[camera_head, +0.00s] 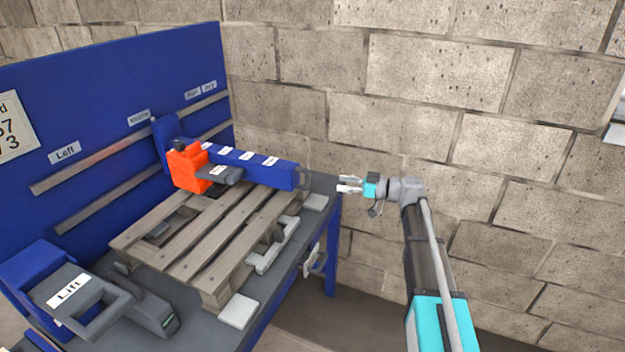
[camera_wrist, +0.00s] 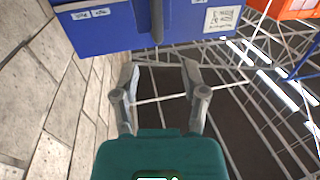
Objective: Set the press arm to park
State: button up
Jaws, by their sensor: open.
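The press arm (camera_head: 250,167) is a blue beam with white labels and an orange block (camera_head: 187,168) at its rail end. It reaches out over the wooden pallet, and its rail mount sits just right of the middle label (camera_head: 139,117). A grey handle (camera_head: 303,178) is at its near end. Two small labels (camera_head: 200,91), too small to read surely, are at the rail's right end. My gripper (camera_head: 349,184) is open and empty, right of the handle and apart from it. In the wrist view its spread fingers (camera_wrist: 161,80) point toward a grey bar, probably the handle (camera_wrist: 157,20).
The blue back panel (camera_head: 100,85) carries two rails and a left label (camera_head: 65,152). The pallet (camera_head: 205,240) lies on the dark bench. A grey lift lever (camera_head: 70,298) stands at lower left. A block wall (camera_head: 440,80) stands behind my arm.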

aim_at(307, 186)
jog(key=a, duration=0.3)
jog(key=w+a, duration=0.1)
jog(key=a, duration=0.7)
jog(key=shift+w, duration=0.3)
jog(key=shift+c, duration=0.2)
grip_shut()
